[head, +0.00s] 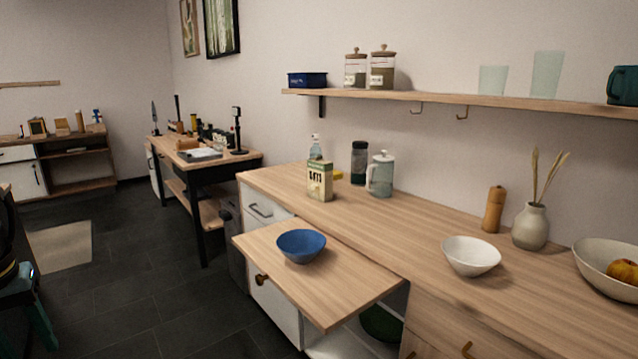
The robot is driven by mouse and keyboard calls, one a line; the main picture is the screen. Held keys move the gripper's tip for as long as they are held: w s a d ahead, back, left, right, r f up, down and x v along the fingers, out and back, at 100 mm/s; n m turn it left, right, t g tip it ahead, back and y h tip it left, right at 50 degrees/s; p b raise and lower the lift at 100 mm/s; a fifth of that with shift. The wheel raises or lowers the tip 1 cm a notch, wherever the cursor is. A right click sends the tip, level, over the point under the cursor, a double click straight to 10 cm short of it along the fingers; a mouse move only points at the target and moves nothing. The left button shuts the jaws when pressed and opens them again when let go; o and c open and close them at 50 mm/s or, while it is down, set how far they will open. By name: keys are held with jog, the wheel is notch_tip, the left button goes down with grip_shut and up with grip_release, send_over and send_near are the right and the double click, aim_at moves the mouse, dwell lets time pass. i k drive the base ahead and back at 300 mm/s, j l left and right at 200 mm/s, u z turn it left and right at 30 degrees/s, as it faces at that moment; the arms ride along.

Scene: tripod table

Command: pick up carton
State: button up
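The carton (320,181) is a small cream and green box with dark lettering on its front. It stands upright on the wooden counter (410,228), near the counter's left end and back from the pull-out board. A clear pump bottle (315,147) stands behind it, and a small yellow thing shows just to its right. My gripper is not in view.
A glass press jug (380,174) and a dark jar (359,161) stand right of the carton. A blue bowl (301,245) sits on the pull-out board (330,290) in front. A white bowl (471,256) stands farther right. A shelf (430,97) runs above the counter.

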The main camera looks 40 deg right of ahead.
aim_at(320, 170)
jog(key=z, duration=1.3)
jog(key=i+j, duration=0.15)
jog(key=i, duration=0.25)
jog(key=i+j+z, duration=0.15)
jog(key=i, duration=0.3)
jog(key=i+j, duration=0.1)
jog(key=i, duration=0.3)
jog(key=i+j+z, duration=0.1)
jog(key=i, duration=0.3)
jog(key=i+j, duration=0.15)
jog(key=j, duration=0.2)
jog(key=i+j, duration=0.15)
jog(key=j, duration=0.15)
